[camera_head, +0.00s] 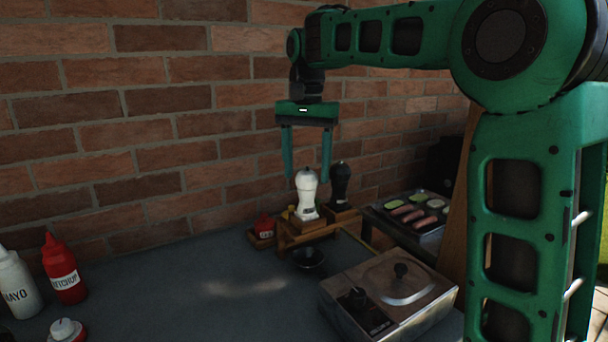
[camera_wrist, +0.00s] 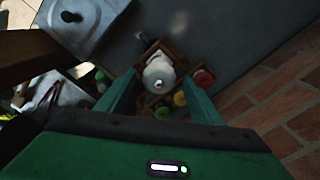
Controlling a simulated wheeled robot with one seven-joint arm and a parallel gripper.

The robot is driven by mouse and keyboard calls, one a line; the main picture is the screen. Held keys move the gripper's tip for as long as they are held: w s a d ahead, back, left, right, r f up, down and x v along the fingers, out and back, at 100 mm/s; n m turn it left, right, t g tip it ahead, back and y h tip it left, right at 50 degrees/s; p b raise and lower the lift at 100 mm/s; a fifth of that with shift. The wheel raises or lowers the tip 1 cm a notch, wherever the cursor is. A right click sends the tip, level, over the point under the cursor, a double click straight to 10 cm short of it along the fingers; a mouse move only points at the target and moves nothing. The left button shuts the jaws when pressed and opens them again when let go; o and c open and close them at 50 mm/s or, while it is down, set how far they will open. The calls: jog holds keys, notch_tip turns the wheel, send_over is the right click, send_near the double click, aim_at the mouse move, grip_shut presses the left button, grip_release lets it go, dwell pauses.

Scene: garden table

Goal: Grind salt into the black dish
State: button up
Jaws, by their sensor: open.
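A white grinder (camera_head: 307,194) stands upright on a wooden rack (camera_head: 290,240), beside a black grinder (camera_head: 340,186). Its white top (camera_wrist: 158,76) shows from above in the wrist view. The black dish (camera_head: 309,258) sits on the table just in front of the rack; I cannot make it out clearly in the wrist view. My gripper (camera_head: 306,176) is open and empty, pointing down. Its fingers are around the level of the white grinder's top or above it, one to each side in the picture. I cannot tell if they touch it.
A metal cooker with a lid (camera_head: 390,295) stands right of the dish. A tray of sausages (camera_head: 415,214) is behind it. Mayo (camera_head: 17,284) and ketchup (camera_head: 63,270) bottles stand at the left. A brick wall (camera_head: 150,130) rises behind. The middle of the table (camera_head: 190,290) is clear.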

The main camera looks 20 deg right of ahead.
aim_at(306, 171)
notch_tip(306, 171, up, 9)
jog(key=shift+r, duration=0.15)
dwell(0.6)
